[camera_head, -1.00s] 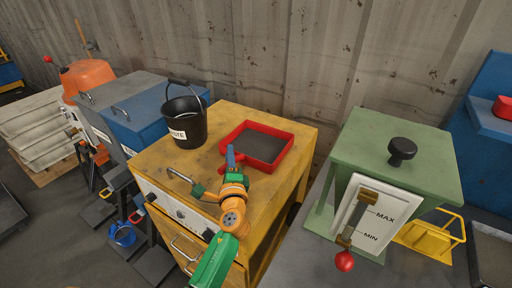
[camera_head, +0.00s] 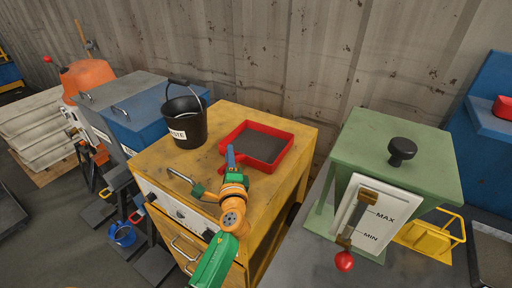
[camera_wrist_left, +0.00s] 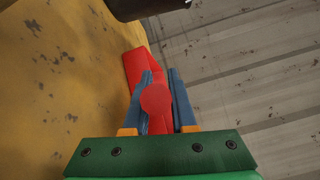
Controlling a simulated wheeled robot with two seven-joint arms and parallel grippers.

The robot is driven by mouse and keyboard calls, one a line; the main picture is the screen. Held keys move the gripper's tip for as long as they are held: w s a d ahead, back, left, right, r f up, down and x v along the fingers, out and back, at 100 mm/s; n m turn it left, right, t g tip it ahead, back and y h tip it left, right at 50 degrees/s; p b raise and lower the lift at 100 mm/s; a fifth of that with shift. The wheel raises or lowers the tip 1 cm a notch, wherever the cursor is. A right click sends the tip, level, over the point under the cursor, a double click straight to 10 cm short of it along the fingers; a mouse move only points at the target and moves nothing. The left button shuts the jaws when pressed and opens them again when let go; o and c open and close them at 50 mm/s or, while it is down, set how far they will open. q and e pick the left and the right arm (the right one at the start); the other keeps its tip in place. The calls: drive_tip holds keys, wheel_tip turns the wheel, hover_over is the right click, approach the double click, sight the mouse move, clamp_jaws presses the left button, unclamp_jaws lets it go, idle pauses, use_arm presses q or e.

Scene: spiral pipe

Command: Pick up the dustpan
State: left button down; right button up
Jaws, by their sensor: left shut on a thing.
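The red dustpan (camera_head: 289,153) with a dark inside lies on top of the yellow cabinet (camera_head: 192,152). Its handle points toward my left arm. My left gripper (camera_head: 231,160) is at the handle end, with its blue fingers on either side of it. In the left wrist view the red handle (camera_wrist_left: 157,98) sits between the two fingers (camera_wrist_left: 163,105), which are shut on it. The pan part is mostly out of that view. My right gripper is not in view.
A black bucket (camera_head: 187,125) labelled as waste stands on the cabinet, left of the dustpan. A green machine (camera_head: 395,155) with a MAX/MIN lever stands on the right. A corrugated wall (camera_head: 290,60) rises behind.

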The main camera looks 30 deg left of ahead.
use_arm(q)
drive_tip(key=shift+r, duration=0.1)
idle(0.3)
drive_tip(key=shift+r, duration=0.35)
wheel_tip(320, 180, up, 3)
drive_tip(key=shift+s+r+p, duration=0.1)
drive_tip(key=shift+r+p, duration=0.1)
drive_tip(key=shift+p, duration=0.65)
drive_tip(key=s+r+p, duration=0.1)
drive_tip(key=s+r, duration=0.1)
drive_tip(key=s+d+r+p, duration=0.1)
drive_tip(key=s+r, duration=0.1)
drive_tip(key=shift+r, duration=0.35)
drive_tip(key=s+d+r+p, duration=0.2)
drive_tip(key=s+r, duration=0.2)
drive_tip(key=s, duration=0.5)
drive_tip(key=shift+s+d+p, duration=0.15)
drive_tip(key=shift+d+p, duration=0.1)
drive_tip(key=shift+p, duration=0.1)
